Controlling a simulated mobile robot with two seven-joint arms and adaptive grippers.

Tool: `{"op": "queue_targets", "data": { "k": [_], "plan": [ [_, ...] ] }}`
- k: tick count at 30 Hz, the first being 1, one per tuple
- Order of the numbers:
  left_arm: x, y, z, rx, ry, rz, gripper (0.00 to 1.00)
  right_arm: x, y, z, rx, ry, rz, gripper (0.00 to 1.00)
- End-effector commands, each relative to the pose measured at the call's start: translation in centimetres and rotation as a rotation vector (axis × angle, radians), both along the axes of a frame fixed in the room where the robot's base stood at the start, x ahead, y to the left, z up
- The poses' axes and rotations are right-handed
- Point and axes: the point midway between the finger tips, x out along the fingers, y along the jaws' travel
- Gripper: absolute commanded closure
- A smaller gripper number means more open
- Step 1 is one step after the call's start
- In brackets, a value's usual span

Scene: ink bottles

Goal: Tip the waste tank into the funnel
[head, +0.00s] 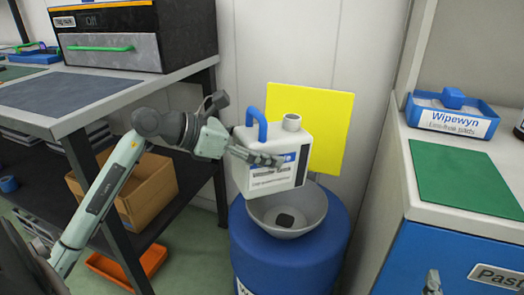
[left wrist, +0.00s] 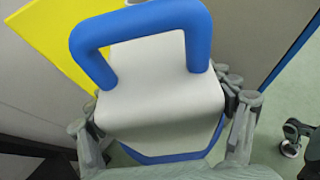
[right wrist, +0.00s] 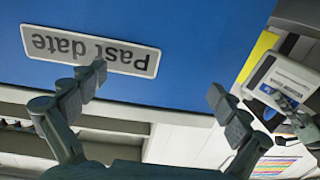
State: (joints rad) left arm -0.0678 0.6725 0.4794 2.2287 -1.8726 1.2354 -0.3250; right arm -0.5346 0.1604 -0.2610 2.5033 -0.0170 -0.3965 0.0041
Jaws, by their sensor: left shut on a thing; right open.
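The waste tank is a white jug (head: 276,140) with a blue handle, an open spout on top and a label on its front. My left gripper (head: 262,158) is shut on its body and holds it over the funnel, only slightly tilted. In the left wrist view the tank (left wrist: 160,85) fills the middle between the fingers. The grey funnel (head: 312,208) sits on the blue drum (head: 285,262); a dark patch shows at its bottom. The tank hides its back left part. My right gripper (right wrist: 155,95) is open and empty, in front of a blue cabinet.
A yellow panel (head: 335,120) is on the wall behind the tank. At right, a counter carries a green mat (head: 460,178) and a blue Wipewyn box (head: 455,115). At left is a workbench (head: 60,125), with a cardboard box (head: 150,190) on its lower shelf.

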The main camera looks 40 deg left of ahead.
Motion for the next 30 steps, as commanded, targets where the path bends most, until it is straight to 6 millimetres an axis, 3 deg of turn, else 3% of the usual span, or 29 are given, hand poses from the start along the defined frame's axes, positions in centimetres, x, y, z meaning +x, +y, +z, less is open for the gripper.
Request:
{"op": "queue_targets", "data": {
  "k": [21, 30],
  "plan": [
    [0.4, -0.2, 0.8, -0.034, -0.06, 0.001, 0.76, -1.4, 2.1, 6.1, 0.138, -0.272, 0.049, 0.0],
    [0.4, -0.2, 1.0, -0.04, -0.071, 0.001, 0.76, -1.9, 2.3, 7.2, 0.166, -0.323, 0.056, 0.0]
  ]
}}
